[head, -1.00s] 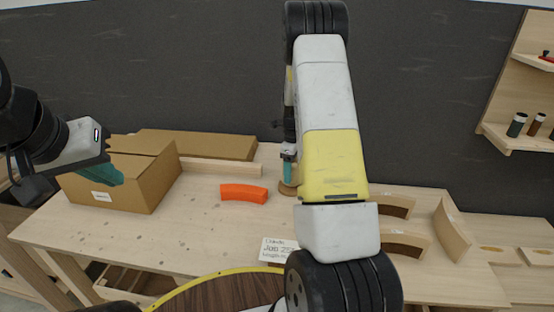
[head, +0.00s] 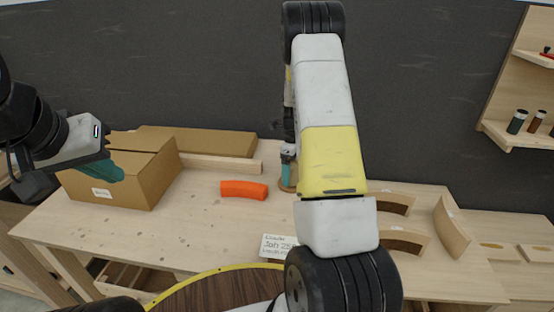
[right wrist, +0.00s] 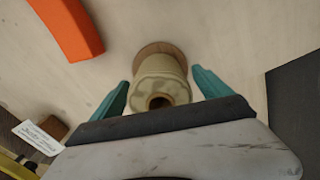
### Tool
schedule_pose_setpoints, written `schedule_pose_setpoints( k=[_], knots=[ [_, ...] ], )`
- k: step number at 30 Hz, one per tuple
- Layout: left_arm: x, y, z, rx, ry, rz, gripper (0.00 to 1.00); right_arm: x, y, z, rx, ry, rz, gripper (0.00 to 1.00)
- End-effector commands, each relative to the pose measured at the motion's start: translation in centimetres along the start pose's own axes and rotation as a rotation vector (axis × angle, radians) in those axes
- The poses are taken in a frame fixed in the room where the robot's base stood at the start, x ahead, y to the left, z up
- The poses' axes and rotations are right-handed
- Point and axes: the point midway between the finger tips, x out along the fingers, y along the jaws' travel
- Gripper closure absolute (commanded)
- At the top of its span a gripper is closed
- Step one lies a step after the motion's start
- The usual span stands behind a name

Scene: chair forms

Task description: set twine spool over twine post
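The twine spool (right wrist: 160,78), pale and wound, shows in the right wrist view with its dark centre hole toward the camera. A round brown wooden disc shows at its far end; whether this is its flange or a base under it, I cannot tell. My right gripper (right wrist: 160,76) has its two teal fingers on either side of the spool, with narrow gaps. In the head view my right gripper (head: 288,168) points down at the table, partly hidden by my right arm. I cannot make out the twine post.
An orange curved block (head: 244,190) lies left of my right gripper. An open cardboard box (head: 120,180) stands at the left, with a flat box (head: 195,143) behind. Curved wooden forms (head: 403,242) lie at the right. A white card (head: 278,247) stands near the front edge.

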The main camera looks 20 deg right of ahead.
Motion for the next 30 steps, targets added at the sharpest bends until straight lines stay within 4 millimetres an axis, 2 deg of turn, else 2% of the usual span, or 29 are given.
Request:
schedule_pose_setpoints(
  k=[8,18,27,30],
  knots=[
    [0.0,0.0,0.0,0.0,0.0,0.0,1.0,-0.5,0.0,0.0,-0.001,0.0,-0.001,0.11],
    [0.0,0.0,0.0,0.0,0.0,0.0,1.0,-6.0,-0.1,0.1,-0.001,-0.002,-0.003,0.11],
    [0.0,0.0,0.0,0.0,0.0,0.0,1.0,-8.2,0.1,0.1,-0.012,-0.004,-0.001,0.11],
    [0.0,0.0,0.0,0.0,0.0,0.0,1.0,-9.8,0.9,0.2,-0.079,-0.028,-0.011,0.11]
  ],
)
